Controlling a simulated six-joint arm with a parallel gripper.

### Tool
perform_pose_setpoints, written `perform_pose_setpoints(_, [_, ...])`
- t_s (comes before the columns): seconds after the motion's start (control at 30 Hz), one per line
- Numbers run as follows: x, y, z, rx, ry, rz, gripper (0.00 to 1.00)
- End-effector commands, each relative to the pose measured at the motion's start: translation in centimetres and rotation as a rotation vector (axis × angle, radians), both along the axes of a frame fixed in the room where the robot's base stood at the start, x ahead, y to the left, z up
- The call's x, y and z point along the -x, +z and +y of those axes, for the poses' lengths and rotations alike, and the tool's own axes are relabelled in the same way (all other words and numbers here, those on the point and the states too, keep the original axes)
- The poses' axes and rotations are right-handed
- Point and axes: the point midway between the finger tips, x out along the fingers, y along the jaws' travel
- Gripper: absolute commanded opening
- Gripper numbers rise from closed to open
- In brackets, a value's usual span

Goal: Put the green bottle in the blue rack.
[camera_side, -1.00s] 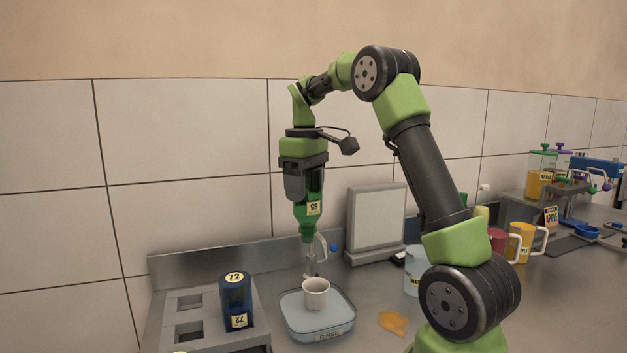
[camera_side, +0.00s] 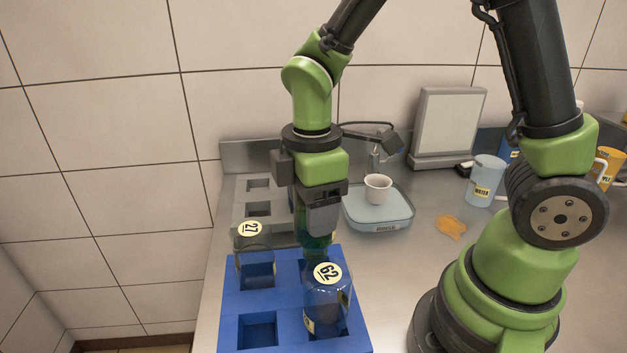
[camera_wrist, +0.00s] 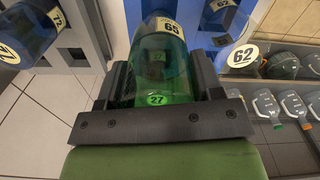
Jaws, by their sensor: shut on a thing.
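My gripper (camera_side: 318,228) is shut on the green bottle (camera_side: 316,243) and holds it neck down. In the wrist view the green bottle (camera_wrist: 163,62) sits between the fingers, with a 65 label. The blue rack (camera_side: 232,300) stands at the front in the side view. The bottle's lower end is over or in the rack's back right part; a clear bottle labelled 62 (camera_side: 328,295) partly hides it, so I cannot tell how deep it is.
A clear bottle labelled 27 (camera_side: 254,262) stands in the rack's back left. The front left slot (camera_side: 258,330) is empty. A grey rack (camera_side: 248,211) lies behind.

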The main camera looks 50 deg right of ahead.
Motion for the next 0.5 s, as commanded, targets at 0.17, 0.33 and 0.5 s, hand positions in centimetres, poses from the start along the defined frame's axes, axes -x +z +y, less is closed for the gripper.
perform_pose_setpoints(0.17, [0.05,-1.13,-0.04,0.000,-0.003,0.002,0.28])
perform_pose_setpoints(0.33, [0.00,-1.30,-0.04,-0.001,-0.003,-0.001,0.28])
perform_pose_setpoints(0.5, [0.01,-1.27,-0.07,-0.001,-0.004,-0.001,0.28])
